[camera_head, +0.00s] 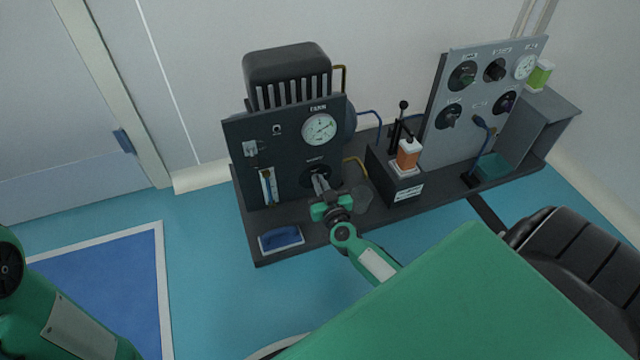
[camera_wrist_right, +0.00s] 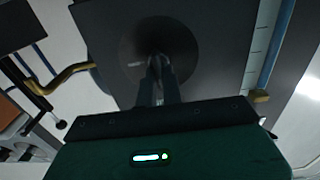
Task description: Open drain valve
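A dark panel (camera_head: 238,138) on the bench unit carries a round black knob (camera_head: 306,176) below a white dial gauge (camera_head: 319,129). The label above the knob is too small to read. My right gripper (camera_head: 320,184) reaches the knob from the front. In the right wrist view, the fingers (camera_wrist_right: 157,78) are close together at the centre of the dark round knob (camera_wrist_right: 140,40), with a narrow gap between them. They appear shut on its raised grip, which they largely hide. My left gripper is out of view; only part of the left arm shows.
An orange and white switch block (camera_head: 406,157) stands right of the knob. A grey panel (camera_head: 470,140) with several knobs is farther right. A brass-coloured pipe (camera_wrist_right: 62,80) runs near the gripper.

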